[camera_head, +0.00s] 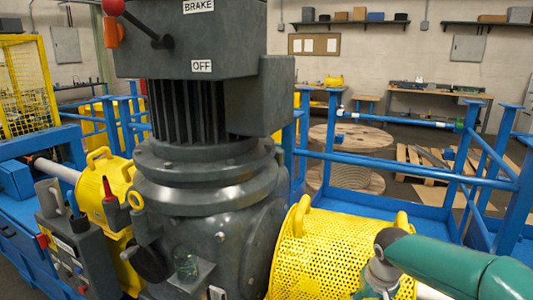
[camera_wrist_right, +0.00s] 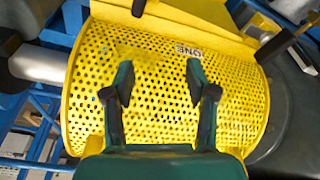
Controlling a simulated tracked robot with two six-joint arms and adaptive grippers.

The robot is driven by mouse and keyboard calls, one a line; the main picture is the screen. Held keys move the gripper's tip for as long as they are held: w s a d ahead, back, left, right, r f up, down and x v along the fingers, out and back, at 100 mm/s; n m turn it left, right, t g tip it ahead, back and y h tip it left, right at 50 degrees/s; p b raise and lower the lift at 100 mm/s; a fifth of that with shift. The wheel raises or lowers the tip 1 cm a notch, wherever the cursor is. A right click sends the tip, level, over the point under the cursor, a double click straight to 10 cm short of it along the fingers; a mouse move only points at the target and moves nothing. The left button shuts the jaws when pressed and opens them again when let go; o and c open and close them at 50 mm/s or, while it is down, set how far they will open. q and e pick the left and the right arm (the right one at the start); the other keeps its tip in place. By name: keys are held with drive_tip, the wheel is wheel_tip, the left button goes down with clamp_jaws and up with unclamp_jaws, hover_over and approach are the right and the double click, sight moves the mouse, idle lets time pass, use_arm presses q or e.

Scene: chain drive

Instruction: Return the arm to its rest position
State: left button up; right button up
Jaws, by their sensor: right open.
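My right arm (camera_head: 445,258), green with a grey wrist joint, comes in from the lower right in the head view. It reaches in front of the right yellow perforated guard (camera_head: 325,255), and its fingers are out of sight there. In the right wrist view my right gripper (camera_wrist_right: 159,82) is open, with nothing between its two dark green fingers. The fingers point at the perforated guard (camera_wrist_right: 150,60), which carries a white label (camera_wrist_right: 194,50). I cannot tell whether they touch it. My left gripper is not in view.
A large grey motor housing (camera_head: 205,215) stands in the middle, with a red-knobbed lever (camera_head: 140,22) at its top. Another yellow guard (camera_head: 105,190) and a control box (camera_head: 75,245) stand left. Blue railings (camera_head: 410,170) enclose the platform. Wooden spools (camera_head: 355,145) stand beyond.

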drive_tip(key=s+a+f+g+y, duration=0.1)
drive_tip(key=s+a+f, duration=0.25)
drive_tip(key=f, duration=0.35)
drive_tip(key=s+a+f+y, duration=0.1)
drive_tip(key=s+a+f, duration=0.25)
drive_tip(key=f, duration=0.35)
drive_tip(key=s+a+f+g+y, duration=0.1)
drive_tip(key=s+a+f+y, duration=0.2)
drive_tip(key=f, duration=0.5)
drive_tip(key=s+a+f, duration=0.1)
drive_tip(key=s+f, duration=0.2)
drive_tip(key=s, duration=0.5)
drive_tip(key=s+f+m, duration=0.1)
drive_tip(key=s+f, duration=0.3)
drive_tip(key=s, duration=0.4)
drive_tip(key=shift+s+a+f+h, duration=0.2)
drive_tip(key=shift+s+a+h, duration=0.1)
drive_tip(key=shift+s+a, duration=0.1)
drive_tip(key=shift+w, duration=0.1)
drive_tip(key=shift+c, duration=1.3)
drive_tip(key=shift+w, duration=0.1)
